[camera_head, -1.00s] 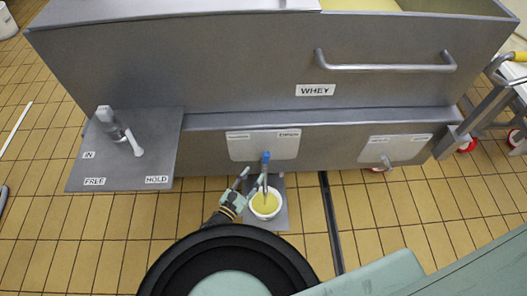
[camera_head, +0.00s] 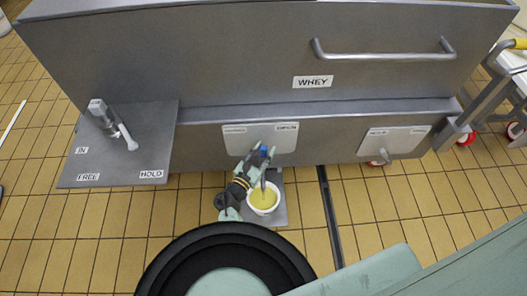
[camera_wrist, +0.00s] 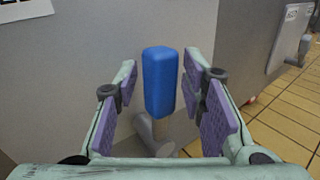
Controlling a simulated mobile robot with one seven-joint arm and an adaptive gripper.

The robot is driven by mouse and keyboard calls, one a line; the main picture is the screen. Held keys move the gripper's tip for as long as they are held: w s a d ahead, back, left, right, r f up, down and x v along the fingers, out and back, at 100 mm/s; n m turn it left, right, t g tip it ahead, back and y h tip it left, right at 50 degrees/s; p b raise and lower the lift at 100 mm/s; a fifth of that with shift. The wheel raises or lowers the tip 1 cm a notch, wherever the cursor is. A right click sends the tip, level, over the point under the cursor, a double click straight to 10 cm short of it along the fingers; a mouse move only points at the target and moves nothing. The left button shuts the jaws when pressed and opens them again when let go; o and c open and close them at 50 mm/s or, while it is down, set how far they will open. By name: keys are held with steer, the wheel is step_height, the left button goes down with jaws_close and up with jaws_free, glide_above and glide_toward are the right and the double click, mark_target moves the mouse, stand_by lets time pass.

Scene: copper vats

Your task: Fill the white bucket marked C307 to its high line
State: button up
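The white bucket (camera_head: 263,209) stands under the vat's front tap and holds yellow liquid; its marking and high line cannot be read here. The tap's blue handle (camera_wrist: 160,82) stands upright between the purple pads of my gripper (camera_wrist: 165,105) in the wrist view, with gaps on both sides. In the head view my gripper (camera_head: 258,160) is at the tap, above and just left of the bucket, and covers part of the tap. My gripper is open. A thin stream seems to run from the tap into the bucket, but the fingers partly hide this.
The steel vat (camera_head: 250,65) is labelled WHEY and has a long rail. A plate (camera_head: 120,145) marked IN, FREE and HOLD is at left with a lever. A second tap plate (camera_head: 392,142) is at right. A floor drain (camera_head: 330,215) runs right of the bucket.

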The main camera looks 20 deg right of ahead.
jaws_close()
stand_by(0.7)
